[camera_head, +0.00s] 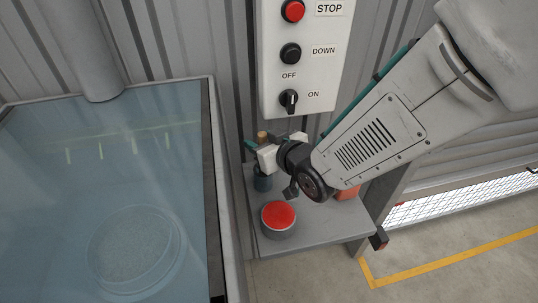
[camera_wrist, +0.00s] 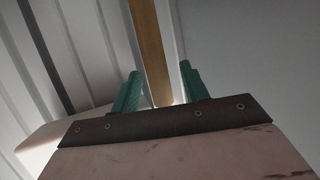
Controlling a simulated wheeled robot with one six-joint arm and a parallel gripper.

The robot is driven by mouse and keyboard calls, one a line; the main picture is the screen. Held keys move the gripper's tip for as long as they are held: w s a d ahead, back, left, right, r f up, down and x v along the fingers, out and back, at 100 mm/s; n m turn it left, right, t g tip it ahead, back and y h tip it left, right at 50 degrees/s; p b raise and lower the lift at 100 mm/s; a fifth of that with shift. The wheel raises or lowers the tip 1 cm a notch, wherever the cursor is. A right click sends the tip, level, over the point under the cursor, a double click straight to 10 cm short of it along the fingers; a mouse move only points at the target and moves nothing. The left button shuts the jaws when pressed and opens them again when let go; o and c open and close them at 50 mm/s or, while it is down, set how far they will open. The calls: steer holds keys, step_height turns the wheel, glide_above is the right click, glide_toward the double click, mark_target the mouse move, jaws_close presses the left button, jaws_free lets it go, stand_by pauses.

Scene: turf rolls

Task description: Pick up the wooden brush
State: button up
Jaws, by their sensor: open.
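The wooden brush shows in the wrist view as a long, light-brown handle (camera_wrist: 152,50) running down from the top edge between my two green fingers. My gripper (camera_wrist: 158,82) is open, with one finger on each side of the handle and gaps visible on both sides. In the head view, a small wooden end (camera_head: 262,137) shows beside my gripper (camera_head: 256,145), above a dark cup (camera_head: 263,183) on the grey shelf (camera_head: 325,228). The arm and gripper partly cover this area. I cannot see the brush's bristles.
A round red-topped object (camera_head: 278,216) stands at the shelf's front left. An orange-red item (camera_head: 347,192) lies partly behind my arm. A control panel (camera_head: 301,75) hangs on the ribbed wall above. A glass-covered case (camera_head: 110,190) stands on the left.

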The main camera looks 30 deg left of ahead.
jaws_close()
